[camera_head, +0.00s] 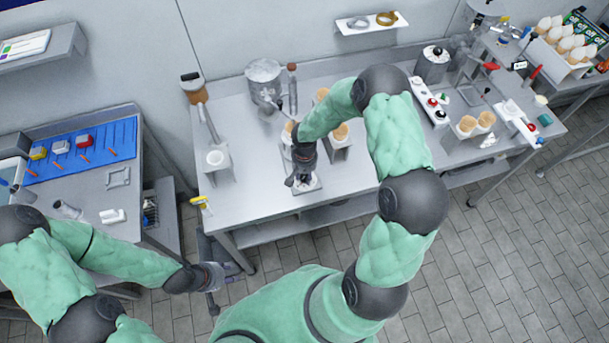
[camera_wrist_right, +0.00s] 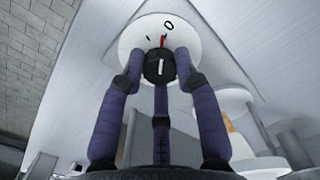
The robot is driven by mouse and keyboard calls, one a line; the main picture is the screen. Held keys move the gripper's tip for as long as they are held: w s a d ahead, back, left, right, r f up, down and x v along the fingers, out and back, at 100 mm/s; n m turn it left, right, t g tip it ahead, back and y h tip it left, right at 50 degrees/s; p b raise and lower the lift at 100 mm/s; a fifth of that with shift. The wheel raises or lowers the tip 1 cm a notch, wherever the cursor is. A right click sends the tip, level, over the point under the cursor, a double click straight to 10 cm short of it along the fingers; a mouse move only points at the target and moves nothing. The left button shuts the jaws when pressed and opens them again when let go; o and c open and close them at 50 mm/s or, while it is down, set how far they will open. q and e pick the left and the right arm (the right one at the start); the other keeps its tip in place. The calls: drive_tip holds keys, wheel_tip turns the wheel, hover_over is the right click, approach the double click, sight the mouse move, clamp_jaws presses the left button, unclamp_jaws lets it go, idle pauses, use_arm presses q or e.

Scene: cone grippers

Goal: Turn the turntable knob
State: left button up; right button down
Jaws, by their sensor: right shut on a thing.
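A round white dial (camera_wrist_right: 140,38) with dark marks, a "0" and a red pointer fills the top of the right wrist view. At its middle stands a black turntable knob (camera_wrist_right: 158,66) with a white line on its end. My right gripper (camera_wrist_right: 160,75) has its three dark fingers closed around the knob, one in front and one on each side. In the head view, my right gripper (camera_head: 300,178) reaches down to the small turntable (camera_head: 312,184) near the table's front edge and hides most of it. My left gripper (camera_head: 222,277) is empty, fingers spread, over the floor.
The grey table (camera_head: 250,205) has bare room at its front left. Holders with tan cones (camera_head: 341,132) stand close to my right forearm. A control box (camera_head: 431,103) is farther right.

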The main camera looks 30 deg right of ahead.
drive_tip(key=n+b, duration=0.1)
drive_tip(key=n, duration=0.1)
drive_tip(key=shift+f+n, duration=0.1)
drive_tip(key=shift+n, duration=0.2)
drive_tip(key=n, duration=0.2)
drive_tip(key=shift+n+b, duration=0.3)
drive_tip(key=shift+n, duration=0.1)
drive_tip(key=n, duration=1)
drive_tip(key=shift+n+p, duration=0.3)
drive_tip(key=shift+n, duration=0.1)
drive_tip(key=n+p, duration=0.2)
drive_tip(key=n, duration=0.4)
drive_tip(key=shift+n, duration=0.4)
drive_tip(key=c, duration=0.9)
unclamp_jaws()
